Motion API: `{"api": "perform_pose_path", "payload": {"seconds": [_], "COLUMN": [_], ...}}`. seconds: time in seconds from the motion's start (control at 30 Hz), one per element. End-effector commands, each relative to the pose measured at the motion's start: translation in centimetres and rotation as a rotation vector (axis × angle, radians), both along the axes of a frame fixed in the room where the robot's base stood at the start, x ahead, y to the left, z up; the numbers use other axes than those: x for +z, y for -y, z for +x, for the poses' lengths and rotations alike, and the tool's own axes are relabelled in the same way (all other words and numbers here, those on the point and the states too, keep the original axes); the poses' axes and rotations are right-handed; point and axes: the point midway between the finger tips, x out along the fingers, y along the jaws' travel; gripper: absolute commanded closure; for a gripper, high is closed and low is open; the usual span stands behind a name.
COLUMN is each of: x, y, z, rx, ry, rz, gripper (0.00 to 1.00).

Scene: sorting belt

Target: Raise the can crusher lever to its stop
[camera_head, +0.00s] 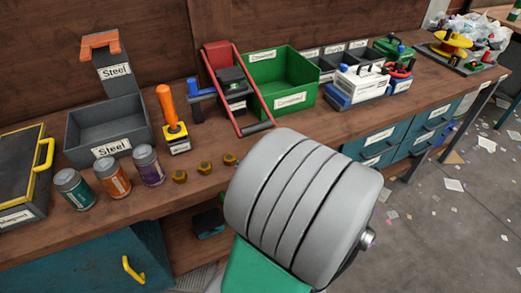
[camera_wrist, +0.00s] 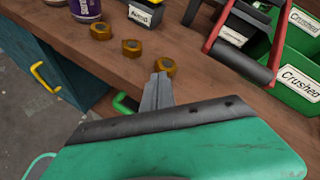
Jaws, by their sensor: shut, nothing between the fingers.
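The can crusher (camera_head: 218,56) is a red and black device on the bench. Its lever has red side arms and a dark cross grip (camera_head: 257,127). The lever is low, with the grip close over the bench in front of the crusher. In the wrist view the lever grip (camera_wrist: 250,68) is at the upper right. My gripper (camera_wrist: 161,80) is shut and empty, left of the grip and apart from it, near the bench's front edge. In the head view my arm hides the gripper.
Three brass nuts (camera_wrist: 131,47) lie near my fingertips. A green bin (camera_head: 262,98) labelled Crushed stands right of the crusher. Left are a blue-handled device (camera_head: 201,92), an orange-handled tool (camera_head: 167,104), three cans (camera_head: 115,178) and a grey Steel bin (camera_head: 75,138).

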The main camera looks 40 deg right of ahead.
Motion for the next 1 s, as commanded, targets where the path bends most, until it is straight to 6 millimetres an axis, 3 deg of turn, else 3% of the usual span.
{"api": "perform_pose_path", "payload": {"seconds": [0.03, 0.13, 0.2, 0.33, 0.47, 0.8, 1.0], "x": [-0.8, 0.6, 1.4, 2.1, 1.8, 0.7, 0.5], "y": [2.5, 6.1, 7.6, 8.6, 8.8, 10.6, 11.2], "z": [-1.1, -2.9, -4.0, -4.3, -2.9, 3.3, 4.8], "rx": [-0.148, -0.363, -0.447, -0.494, -0.488, -0.486, -0.492], "ry": [0.075, 0.234, 0.31, 0.361, 0.357, 0.356, 0.356], "rz": [0.121, 0.328, 0.414, 0.47, 0.47, 0.466, 0.466], "gripper": [1.0, 1.0, 1.0, 1.0, 1.0, 1.0, 1.0]}}
